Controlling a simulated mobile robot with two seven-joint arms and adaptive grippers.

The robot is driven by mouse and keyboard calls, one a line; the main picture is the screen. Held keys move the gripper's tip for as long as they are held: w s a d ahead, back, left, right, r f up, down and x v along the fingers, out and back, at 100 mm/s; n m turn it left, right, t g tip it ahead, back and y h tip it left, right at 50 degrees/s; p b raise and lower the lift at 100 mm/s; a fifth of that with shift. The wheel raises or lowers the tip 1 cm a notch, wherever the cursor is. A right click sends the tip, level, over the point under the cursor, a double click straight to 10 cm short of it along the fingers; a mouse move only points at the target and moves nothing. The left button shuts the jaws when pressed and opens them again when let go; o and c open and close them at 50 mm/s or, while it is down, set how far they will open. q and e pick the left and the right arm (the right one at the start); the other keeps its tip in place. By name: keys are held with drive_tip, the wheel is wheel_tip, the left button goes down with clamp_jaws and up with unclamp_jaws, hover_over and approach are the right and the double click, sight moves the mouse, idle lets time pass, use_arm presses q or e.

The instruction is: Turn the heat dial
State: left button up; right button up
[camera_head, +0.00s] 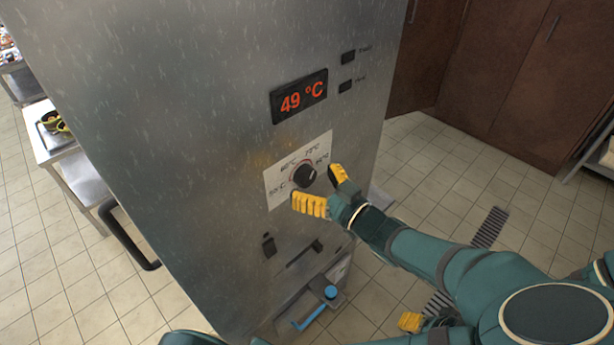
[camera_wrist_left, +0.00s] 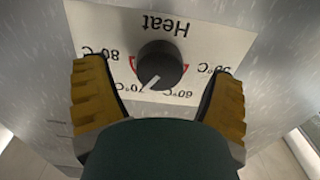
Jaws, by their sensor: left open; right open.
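The black round heat dial (camera_head: 304,175) sits on a pale label plate (camera_head: 275,187) on the steel front. In the left wrist view the dial (camera_wrist_left: 160,65) appears upside down, its white pointer at lower left, between the 70°C and 60°C marks and nearer 70°C. My left gripper (camera_head: 317,186) is open, its yellow fingers on either side of the dial; gaps show between them and the dial in the left wrist view (camera_wrist_left: 159,70). My right gripper (camera_head: 411,322) is low in the head view, mostly hidden, with one yellow fingertip showing. A display (camera_head: 299,97) reads 49 °C.
A black bar handle (camera_head: 128,236) sticks out at left.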

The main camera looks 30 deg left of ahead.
use_arm(q)
drive_tip(key=shift+x, duration=1.1)
drive_tip(key=c, duration=1.3)
